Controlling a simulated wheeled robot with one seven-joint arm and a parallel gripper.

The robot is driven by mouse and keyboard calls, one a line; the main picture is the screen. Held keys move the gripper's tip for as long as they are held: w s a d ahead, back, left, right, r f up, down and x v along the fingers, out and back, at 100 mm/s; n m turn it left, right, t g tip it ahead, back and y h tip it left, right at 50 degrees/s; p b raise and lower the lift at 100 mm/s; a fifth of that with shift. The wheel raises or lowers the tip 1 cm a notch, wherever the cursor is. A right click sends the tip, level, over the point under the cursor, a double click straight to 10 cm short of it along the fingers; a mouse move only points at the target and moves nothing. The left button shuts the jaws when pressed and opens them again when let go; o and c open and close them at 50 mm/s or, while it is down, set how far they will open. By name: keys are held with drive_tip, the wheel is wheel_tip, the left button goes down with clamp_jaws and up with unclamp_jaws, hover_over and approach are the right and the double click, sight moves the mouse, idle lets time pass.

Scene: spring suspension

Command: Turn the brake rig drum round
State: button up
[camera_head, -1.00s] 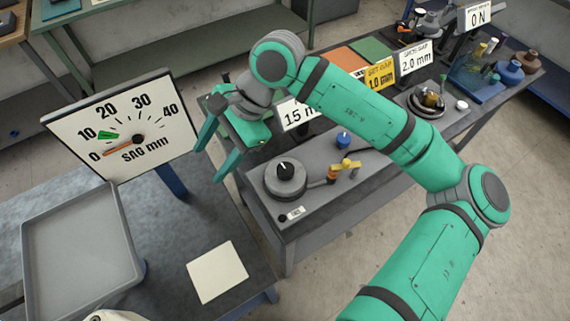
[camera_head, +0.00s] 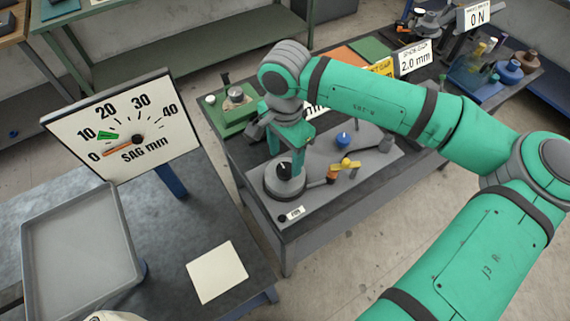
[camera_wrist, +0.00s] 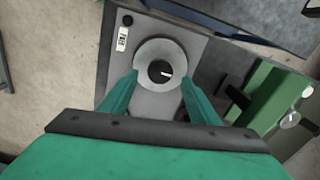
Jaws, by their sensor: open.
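The brake rig drum (camera_head: 289,190) is a round grey drum with a black knob (camera_head: 284,169) bearing a white mark. It stands near the left end of the grey rig plate. In the wrist view the drum (camera_wrist: 147,50) lies straight ahead, and the white mark on its knob (camera_wrist: 158,71) points right. My gripper (camera_wrist: 160,82) is open, its two teal fingers on either side of the drum's near part. In the head view my gripper (camera_head: 285,166) points down over the drum. I cannot tell whether the fingers touch it.
A yellow-orange lever (camera_head: 343,168) and a blue knob (camera_head: 343,139) stand right of the drum on the plate. A small label (camera_head: 295,212) lies in front. A green fixture (camera_head: 232,120) stands behind left. The sag gauge (camera_head: 125,130) and tray (camera_head: 80,250) are on the left bench.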

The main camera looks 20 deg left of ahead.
sight(285, 169)
drive_tip(key=shift+f, duration=2.3)
drive_tip(key=c, duration=1.1)
